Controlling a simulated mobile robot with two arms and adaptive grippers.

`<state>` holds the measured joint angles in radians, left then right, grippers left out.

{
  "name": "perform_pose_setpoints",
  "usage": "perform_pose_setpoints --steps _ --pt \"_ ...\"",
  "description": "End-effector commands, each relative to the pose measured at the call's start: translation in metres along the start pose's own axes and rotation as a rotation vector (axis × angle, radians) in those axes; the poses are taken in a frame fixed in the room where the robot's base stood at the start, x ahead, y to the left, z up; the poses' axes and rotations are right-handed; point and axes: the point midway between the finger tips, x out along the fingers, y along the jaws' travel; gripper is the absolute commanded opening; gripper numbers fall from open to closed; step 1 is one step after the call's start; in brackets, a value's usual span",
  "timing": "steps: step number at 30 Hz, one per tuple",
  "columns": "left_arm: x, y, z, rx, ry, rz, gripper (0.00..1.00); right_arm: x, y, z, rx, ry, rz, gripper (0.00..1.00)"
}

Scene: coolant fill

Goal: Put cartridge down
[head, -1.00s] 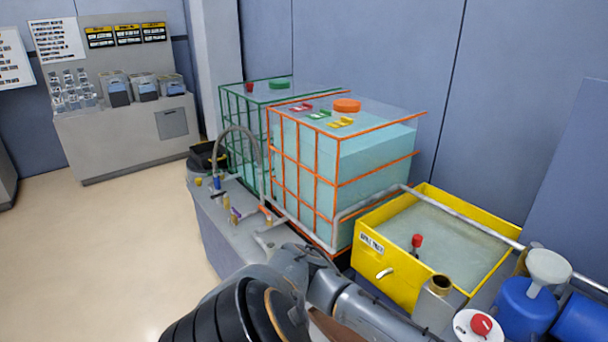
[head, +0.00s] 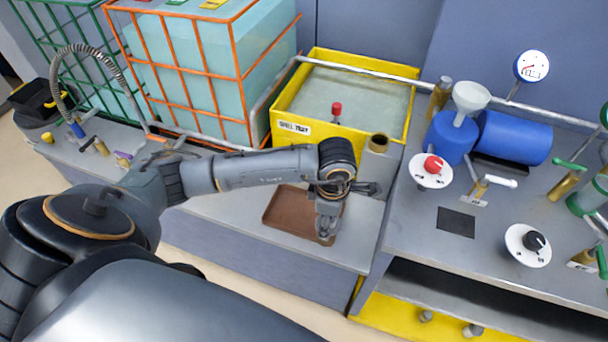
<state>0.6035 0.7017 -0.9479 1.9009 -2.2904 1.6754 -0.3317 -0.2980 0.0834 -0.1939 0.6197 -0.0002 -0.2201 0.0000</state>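My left arm comes in from the left, and its gripper (head: 327,224) points down over the right side of a shallow brown tray (head: 283,212) on the grey bench. The fingers are small and seen from above. I cannot tell whether they are open or shut, or whether they hold anything. I cannot make out a cartridge for certain; it may be hidden by the gripper. A grey housing with a round brass-rimmed opening (head: 377,143) stands just behind and to the right of the gripper. My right gripper is not in view.
A yellow spill tray (head: 309,136) with a red-topped part stands behind the arm. An orange-caged tank (head: 243,75) is at the back left. To the right are a blue container with a funnel (head: 471,97), a red knob (head: 433,165) and a black knob (head: 534,241).

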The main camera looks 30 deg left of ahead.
Motion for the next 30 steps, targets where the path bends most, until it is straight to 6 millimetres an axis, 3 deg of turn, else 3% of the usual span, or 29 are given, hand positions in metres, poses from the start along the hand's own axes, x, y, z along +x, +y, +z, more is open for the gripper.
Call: perform_pose_setpoints --steps 12,18,26,30 --pt "0.01 0.045 0.016 -1.192 0.005 -0.014 0.38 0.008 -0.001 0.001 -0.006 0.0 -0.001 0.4" --pt "0.013 0.059 0.021 -1.666 0.018 -0.024 0.38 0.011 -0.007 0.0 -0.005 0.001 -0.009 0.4" --pt "0.017 0.068 0.021 -1.947 0.03 -0.029 0.38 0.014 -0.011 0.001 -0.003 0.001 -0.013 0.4" --pt "0.03 0.078 0.004 -1.971 0.032 -0.028 0.38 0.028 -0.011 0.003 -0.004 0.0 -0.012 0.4"
